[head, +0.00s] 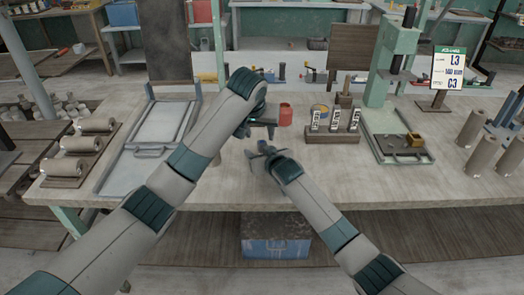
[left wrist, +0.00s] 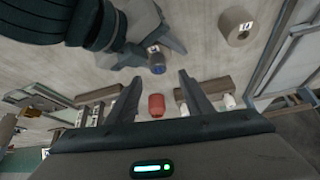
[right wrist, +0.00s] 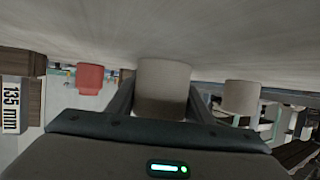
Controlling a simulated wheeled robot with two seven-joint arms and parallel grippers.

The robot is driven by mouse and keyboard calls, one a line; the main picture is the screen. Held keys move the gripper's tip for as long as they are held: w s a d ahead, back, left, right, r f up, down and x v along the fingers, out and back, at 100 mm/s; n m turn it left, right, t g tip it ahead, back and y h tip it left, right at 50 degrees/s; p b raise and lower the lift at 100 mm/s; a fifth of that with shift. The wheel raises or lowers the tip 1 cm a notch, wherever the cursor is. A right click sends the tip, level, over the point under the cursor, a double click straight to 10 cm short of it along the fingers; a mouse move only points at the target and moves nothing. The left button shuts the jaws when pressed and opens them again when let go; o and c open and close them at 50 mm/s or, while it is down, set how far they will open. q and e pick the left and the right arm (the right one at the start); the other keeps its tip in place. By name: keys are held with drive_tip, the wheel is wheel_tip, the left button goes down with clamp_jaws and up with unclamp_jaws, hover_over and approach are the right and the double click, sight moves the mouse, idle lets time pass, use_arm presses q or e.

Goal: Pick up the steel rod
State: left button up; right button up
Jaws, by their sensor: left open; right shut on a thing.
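My right gripper (head: 262,149) is over the middle of the table. In the right wrist view its fingers are shut on a short grey cylinder (right wrist: 163,85), which looks like the steel rod. In the left wrist view the held piece shows a blue end (left wrist: 157,68), beside the fingers of my right gripper (left wrist: 168,48). My left gripper (head: 262,124) is just behind the right one in the head view. In the left wrist view its fingers (left wrist: 160,92) are apart with nothing between them. The left forearm hides part of the table.
A red cup (head: 285,115) stands just beyond the grippers. A wooden block with labels (head: 332,136) is to its right. Trays lie left (head: 143,164) and right (head: 404,157). Grey cylinders (head: 482,155) stand at the right; a sign (head: 448,68) stands behind. The front table edge is clear.

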sight(262, 142)
use_arm(q)
drive_tip(key=shift+s+x, duration=0.15)
drive_tip(key=shift+x, duration=1.1)
drive_tip(key=shift+s+x, duration=0.1)
drive_tip(key=shift+x, duration=1.15)
drive_tip(key=shift+f, duration=0.15)
drive_tip(key=shift+c, duration=0.5)
clamp_jaws()
wheel_tip(262, 142, up, 10)
use_arm(e)
drive_tip(key=o, duration=1.3)
drive_tip(key=shift+s, duration=0.1)
